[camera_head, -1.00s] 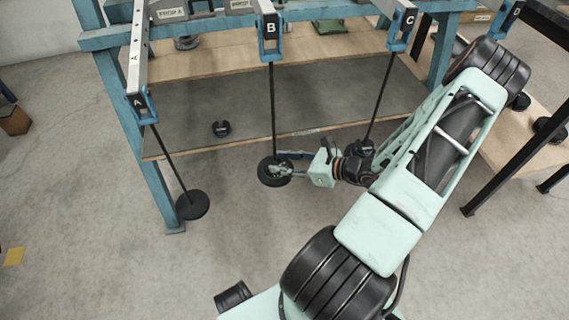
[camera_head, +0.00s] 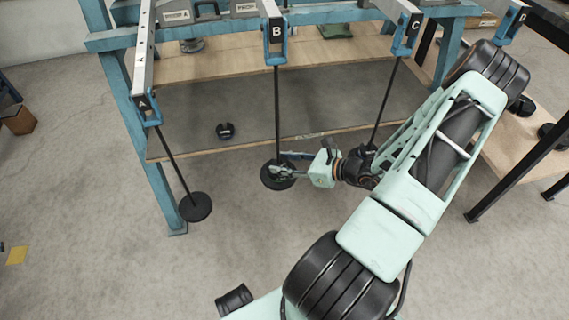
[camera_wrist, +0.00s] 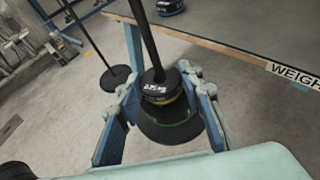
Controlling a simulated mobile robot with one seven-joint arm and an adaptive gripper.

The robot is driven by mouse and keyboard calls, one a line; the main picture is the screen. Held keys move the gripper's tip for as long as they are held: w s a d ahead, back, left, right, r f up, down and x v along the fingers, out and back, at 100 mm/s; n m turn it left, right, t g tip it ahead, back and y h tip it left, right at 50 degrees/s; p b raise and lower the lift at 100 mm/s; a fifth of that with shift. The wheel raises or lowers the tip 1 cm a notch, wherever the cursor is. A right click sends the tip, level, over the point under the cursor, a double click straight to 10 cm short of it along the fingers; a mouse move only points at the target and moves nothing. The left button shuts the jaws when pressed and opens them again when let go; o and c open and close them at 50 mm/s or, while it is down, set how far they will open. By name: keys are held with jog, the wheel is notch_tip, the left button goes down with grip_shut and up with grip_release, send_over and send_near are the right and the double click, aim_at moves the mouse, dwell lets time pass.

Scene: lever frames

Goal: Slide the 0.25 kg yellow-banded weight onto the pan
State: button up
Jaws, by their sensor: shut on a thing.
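My gripper (camera_wrist: 160,84) is shut on a small black weight (camera_wrist: 158,88) with a yellow band, in the wrist view. One blue finger is on each side of it. The weight sits around or against the lower part of hanger B's rod (camera_head: 276,110); its slot is hidden. Just below is a wider black disc with a thin green line (camera_wrist: 172,132); I cannot tell whether this is the bare pan or another weight on it. In the head view the round black pan (camera_head: 270,182) hangs at the rod's foot, partly covered by my gripper (camera_head: 284,168).
Hanger A's pan (camera_head: 195,207) hangs to the left and hanger C's rod (camera_head: 385,100) to the right. The blue frame post (camera_head: 150,170) stands left. The floor in front is open.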

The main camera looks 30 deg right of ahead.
jog(key=shift+w, duration=0.3)
jog(key=shift+f+b, duration=0.35)
jog(key=shift+f, duration=0.1)
dwell(0.5)
jog(key=o, duration=1.2)
jog(key=shift+s+r, duration=0.1)
jog(key=shift+s, duration=0.05)
jog(key=shift+s+d+r+p, duration=0.2)
jog(key=shift+s+d+p, duration=0.1)
jog(key=shift+p, duration=0.05)
jog(key=shift+p+v, duration=1.1)
jog(key=shift+v, duration=1.8)
